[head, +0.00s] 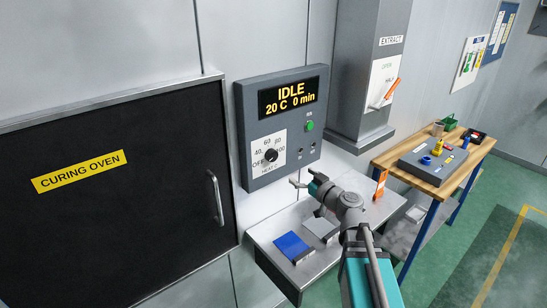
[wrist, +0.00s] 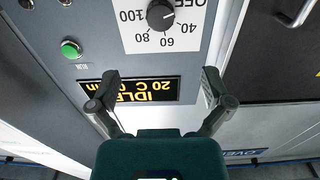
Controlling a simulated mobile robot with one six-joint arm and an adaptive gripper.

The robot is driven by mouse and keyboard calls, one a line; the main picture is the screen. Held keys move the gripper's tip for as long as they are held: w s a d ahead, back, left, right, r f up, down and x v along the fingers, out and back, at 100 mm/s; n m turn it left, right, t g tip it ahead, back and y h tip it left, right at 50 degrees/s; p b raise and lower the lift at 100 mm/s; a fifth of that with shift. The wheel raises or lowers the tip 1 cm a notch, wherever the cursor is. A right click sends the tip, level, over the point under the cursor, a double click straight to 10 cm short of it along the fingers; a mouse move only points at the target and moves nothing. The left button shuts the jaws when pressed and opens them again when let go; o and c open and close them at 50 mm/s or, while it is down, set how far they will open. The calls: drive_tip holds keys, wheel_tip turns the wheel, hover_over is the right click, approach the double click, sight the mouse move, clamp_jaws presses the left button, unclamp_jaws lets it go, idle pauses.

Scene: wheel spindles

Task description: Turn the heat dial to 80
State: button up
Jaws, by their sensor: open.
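The heat dial (head: 271,155) is a black round knob on a white scale plate marked OFF, 40, 60, 80 and 100, on the grey control panel (head: 307,160). In the wrist view, which is upside down, the dial (wrist: 160,15) is at the top edge, and its white mark points right, toward the OFF side. My gripper (head: 302,178) is open and empty, below and to the right of the dial, apart from it. In the wrist view my gripper's fingers (wrist: 160,82) are spread in front of the display (wrist: 158,90), which reads IDLE, 20 C, 0 min.
A green RUN button (head: 309,126) sits right of the dial. The curing oven door (head: 120,210) with its handle (head: 216,198) is left. Below is a metal shelf (head: 345,230) with a blue block (head: 292,246). A grey extract duct (head: 370,60) stands right.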

sight(274, 157)
drive_tip(key=shift+w, duration=0.1)
drive_tip(key=x, duration=1.3)
drive_tip(key=shift+w+a, duration=0.25)
drive_tip(key=c, duration=1.2)
drive_tip(key=shift+o, duration=0.2)
